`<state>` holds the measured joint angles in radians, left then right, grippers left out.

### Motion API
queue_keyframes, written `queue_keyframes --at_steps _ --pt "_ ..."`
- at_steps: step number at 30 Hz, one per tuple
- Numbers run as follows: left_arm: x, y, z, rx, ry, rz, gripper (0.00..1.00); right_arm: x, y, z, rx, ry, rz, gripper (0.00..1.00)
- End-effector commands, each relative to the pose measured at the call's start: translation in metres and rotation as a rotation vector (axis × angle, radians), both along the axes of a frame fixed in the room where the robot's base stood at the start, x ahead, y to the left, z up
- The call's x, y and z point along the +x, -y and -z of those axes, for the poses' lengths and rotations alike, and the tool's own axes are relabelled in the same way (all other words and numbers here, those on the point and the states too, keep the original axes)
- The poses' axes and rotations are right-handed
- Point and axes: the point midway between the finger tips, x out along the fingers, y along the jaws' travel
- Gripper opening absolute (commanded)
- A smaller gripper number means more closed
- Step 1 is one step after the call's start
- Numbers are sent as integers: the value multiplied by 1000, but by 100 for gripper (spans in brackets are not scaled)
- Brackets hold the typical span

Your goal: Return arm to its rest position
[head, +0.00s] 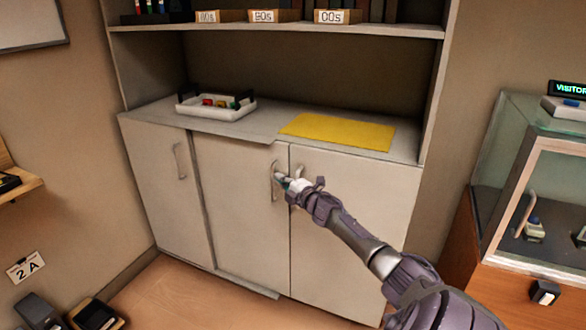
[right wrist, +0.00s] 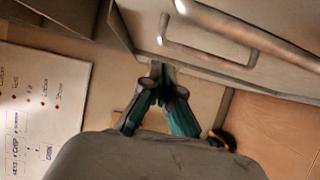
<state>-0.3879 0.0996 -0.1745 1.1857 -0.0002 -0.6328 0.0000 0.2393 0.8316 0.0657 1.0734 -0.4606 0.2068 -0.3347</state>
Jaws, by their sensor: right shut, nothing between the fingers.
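My right arm reaches in from the lower right in the head view. Its gripper (head: 284,182) is in front of the cabinet, close by the handle (head: 275,180) of the middle door (head: 238,205). In the right wrist view the gripper's fingertips (right wrist: 160,72) are together with nothing held between them. A metal handle (right wrist: 210,48) passes above and to the right of the fingertips there, apart from them in the picture. The middle door's face sits slightly forward of its neighbours. My left gripper is not in view.
The cabinet top (head: 265,120) carries a white tray (head: 225,112) with small coloured items and a yellow mat (head: 340,131). A glass display case (head: 540,180) stands at the right. Dark devices (head: 95,315) are at the lower left. The floor before the cabinet (head: 185,290) is clear.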

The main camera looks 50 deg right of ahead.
Motion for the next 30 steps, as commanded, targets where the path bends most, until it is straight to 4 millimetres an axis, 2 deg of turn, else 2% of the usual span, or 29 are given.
queue_keyframes --at_steps 3,9,17,21,23,26,29,30 --pt "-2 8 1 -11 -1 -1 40 -20 8 0 -3 -3 -2 0" --pt "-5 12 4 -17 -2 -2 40 -39 15 0 0 1 -3 0" --pt "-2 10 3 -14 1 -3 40 -43 17 -1 0 3 -4 0" --pt "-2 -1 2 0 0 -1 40 -44 16 7 18 -8 2 0" --pt "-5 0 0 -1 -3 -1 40 -48 14 23 51 -30 13 0" --pt "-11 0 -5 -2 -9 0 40 -61 4 70 158 -93 51 0" --pt "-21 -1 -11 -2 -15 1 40 -85 -14 134 299 -184 110 0" --pt "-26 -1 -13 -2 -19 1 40 -98 -24 162 356 -224 137 0"
